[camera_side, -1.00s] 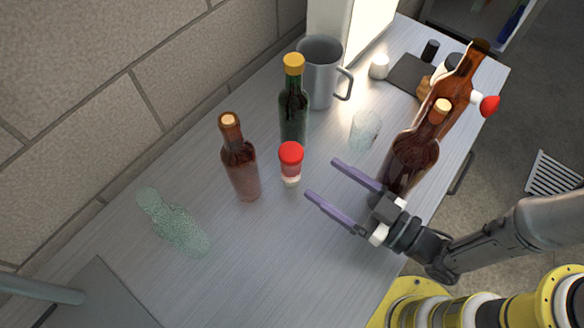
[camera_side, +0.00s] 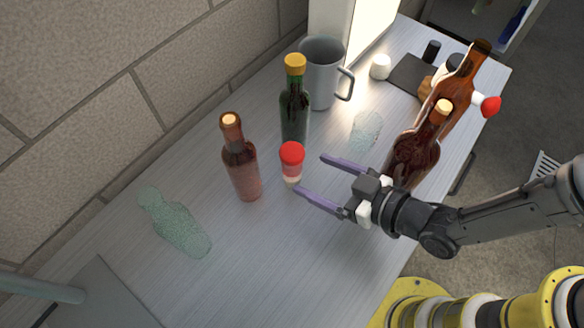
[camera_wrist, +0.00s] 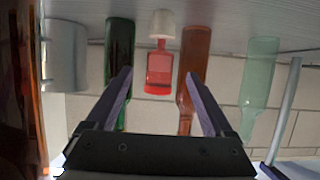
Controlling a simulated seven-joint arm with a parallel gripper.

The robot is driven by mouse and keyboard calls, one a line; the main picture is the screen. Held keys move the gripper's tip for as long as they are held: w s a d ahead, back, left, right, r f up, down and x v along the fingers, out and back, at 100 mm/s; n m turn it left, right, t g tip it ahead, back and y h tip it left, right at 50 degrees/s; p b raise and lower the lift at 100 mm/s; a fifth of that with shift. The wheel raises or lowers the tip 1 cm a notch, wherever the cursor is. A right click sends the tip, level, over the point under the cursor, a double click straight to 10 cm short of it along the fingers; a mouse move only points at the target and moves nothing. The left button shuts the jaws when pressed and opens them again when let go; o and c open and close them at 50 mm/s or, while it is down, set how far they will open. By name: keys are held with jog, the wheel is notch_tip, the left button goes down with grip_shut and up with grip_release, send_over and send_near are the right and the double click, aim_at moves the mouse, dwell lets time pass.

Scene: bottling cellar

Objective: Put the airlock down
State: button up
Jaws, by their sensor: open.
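The airlock (camera_side: 291,166) stands upright on the grey worktop, with a red cap, a clear reddish body and a pale stopper at its base. In the wrist view, which is upside down, the airlock (camera_wrist: 160,68) shows in the middle between the fingers. My gripper (camera_side: 310,173) is open and empty, its two purple fingers pointing left at the airlock. The airlock appears just beyond the fingertips, and I cannot tell whether the nearer tip touches it. My gripper in the wrist view (camera_wrist: 159,74) hides nothing of the airlock.
A brown corked bottle (camera_side: 241,165) stands left of the airlock and a green yellow-capped bottle (camera_side: 294,108) behind it. A grey mug (camera_side: 320,75) is at the back. Brown bottles (camera_side: 412,152) stand close beside my gripper. A pale green bottle shape (camera_side: 178,228) is left. The front worktop is clear.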

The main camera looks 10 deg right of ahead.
aim_at(301, 169)
jog(key=shift+x, duration=2.8)
jog(key=shift+c, duration=0.4)
grip_shut()
